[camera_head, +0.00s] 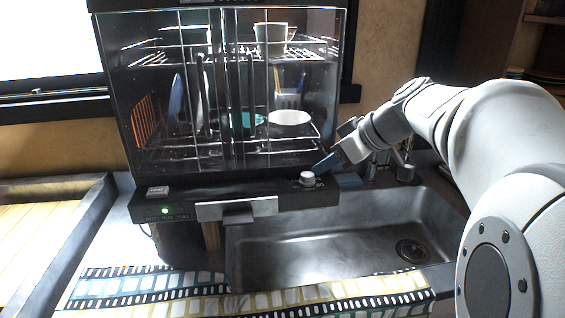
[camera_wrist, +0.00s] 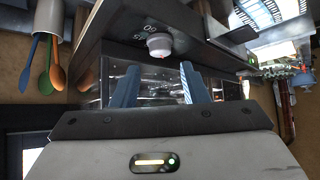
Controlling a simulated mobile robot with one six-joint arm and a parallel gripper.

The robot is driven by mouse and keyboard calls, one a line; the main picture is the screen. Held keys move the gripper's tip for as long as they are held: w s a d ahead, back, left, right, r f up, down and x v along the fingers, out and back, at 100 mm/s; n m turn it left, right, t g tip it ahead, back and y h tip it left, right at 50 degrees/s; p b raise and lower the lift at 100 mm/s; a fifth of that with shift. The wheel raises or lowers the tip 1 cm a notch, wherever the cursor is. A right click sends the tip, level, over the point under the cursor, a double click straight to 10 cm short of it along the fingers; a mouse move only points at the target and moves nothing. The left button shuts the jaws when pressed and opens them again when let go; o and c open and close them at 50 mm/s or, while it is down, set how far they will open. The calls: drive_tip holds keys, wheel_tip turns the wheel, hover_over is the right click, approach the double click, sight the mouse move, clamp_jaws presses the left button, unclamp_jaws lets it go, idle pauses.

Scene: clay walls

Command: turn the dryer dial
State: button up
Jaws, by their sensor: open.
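The dryer (camera_head: 290,158) is a dark cabinet with clear doors and dishes on racks inside. Its dial (camera_head: 307,178) is a small pale round knob on the right of the front panel, below the doors. The dial also shows in the wrist view (camera_wrist: 159,45), just beyond the fingertips. My gripper (camera_head: 326,163) is right beside the dial, coming from the right. In the wrist view my gripper (camera_wrist: 158,72) has its two blue fingers apart with nothing between them. The dial appears beyond the fingers, and I cannot tell whether they touch it.
A metal sink (camera_head: 330,240) with a drain lies below and in front of the dryer. A faucet (camera_head: 404,165) stands at the right, near my arm. A green light (camera_head: 165,211) glows on the panel's left. A patterned cloth (camera_head: 240,300) lies along the front edge.

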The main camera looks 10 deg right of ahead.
sight(308, 174)
drive_tip(key=x, duration=0.6)
drive_tip(key=shift+a, duration=0.1)
drive_tip(key=shift+c, duration=0.2)
drive_tip(key=c, duration=0.6)
